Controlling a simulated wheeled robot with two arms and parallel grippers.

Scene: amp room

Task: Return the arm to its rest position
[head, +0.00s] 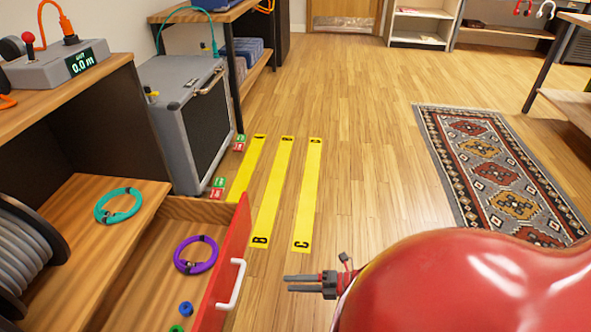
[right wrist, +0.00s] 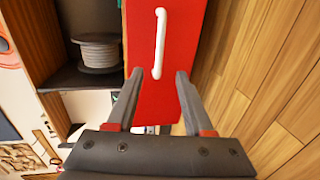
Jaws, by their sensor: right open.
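My right gripper (head: 305,284) is in the lower middle of the head view, beside the open red drawer. In the right wrist view its two fingers (right wrist: 157,95) are spread apart with nothing between them. The red drawer front (head: 226,262) has a white handle (head: 233,284), which also shows in the right wrist view (right wrist: 160,42), beyond the fingertips and apart from them. My red right arm (head: 470,285) fills the lower right of the head view. My left gripper is not in view.
The drawer holds a purple cable ring (head: 196,255) and small blue and green pieces. A teal ring (head: 118,205) lies on the shelf. A grey amp (head: 190,120) stands behind. Yellow floor strips (head: 272,190) and a patterned rug (head: 490,165) lie on open wood floor.

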